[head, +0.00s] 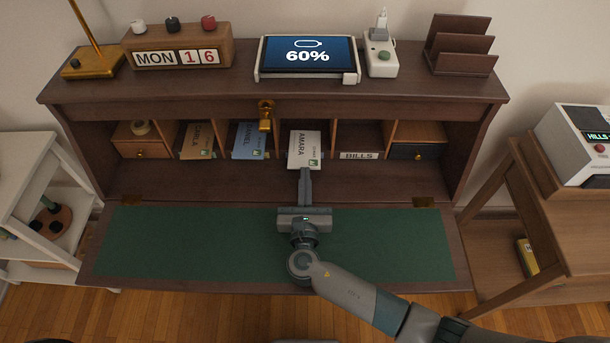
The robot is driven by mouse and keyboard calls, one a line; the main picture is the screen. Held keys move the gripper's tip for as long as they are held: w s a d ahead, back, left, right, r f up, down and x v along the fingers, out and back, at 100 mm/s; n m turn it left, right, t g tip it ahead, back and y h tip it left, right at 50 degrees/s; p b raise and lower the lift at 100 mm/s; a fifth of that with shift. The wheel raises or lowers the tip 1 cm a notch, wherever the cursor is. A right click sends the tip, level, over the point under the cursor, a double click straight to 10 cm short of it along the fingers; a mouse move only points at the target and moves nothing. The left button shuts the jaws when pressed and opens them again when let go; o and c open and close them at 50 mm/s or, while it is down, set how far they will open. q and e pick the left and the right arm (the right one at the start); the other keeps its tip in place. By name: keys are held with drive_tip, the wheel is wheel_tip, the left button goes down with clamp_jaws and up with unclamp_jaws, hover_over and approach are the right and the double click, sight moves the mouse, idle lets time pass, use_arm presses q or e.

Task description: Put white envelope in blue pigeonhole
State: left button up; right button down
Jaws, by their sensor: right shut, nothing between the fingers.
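The white envelope (305,150), printed AMARA, lies in the middle pigeonhole of the desk's row, its near end sticking out at the front. My right gripper (305,173) is shut and empty, its fingertips at the near edge of this envelope; I cannot tell whether they touch. A blue envelope (248,141) printed DANIEL is in the pigeonhole just left, and a tan one (197,141) is further left. I cannot make out a blue lining in any pigeonhole. My left gripper is not in view.
A BILLS label (361,155) marks the pigeonhole to the right. A dark blue drawer (415,151) is at the far right, a wooden drawer (139,149) at the far left. A brass latch (266,116) hangs above. The green desk mat (180,240) is clear except under my arm.

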sight(305, 149)
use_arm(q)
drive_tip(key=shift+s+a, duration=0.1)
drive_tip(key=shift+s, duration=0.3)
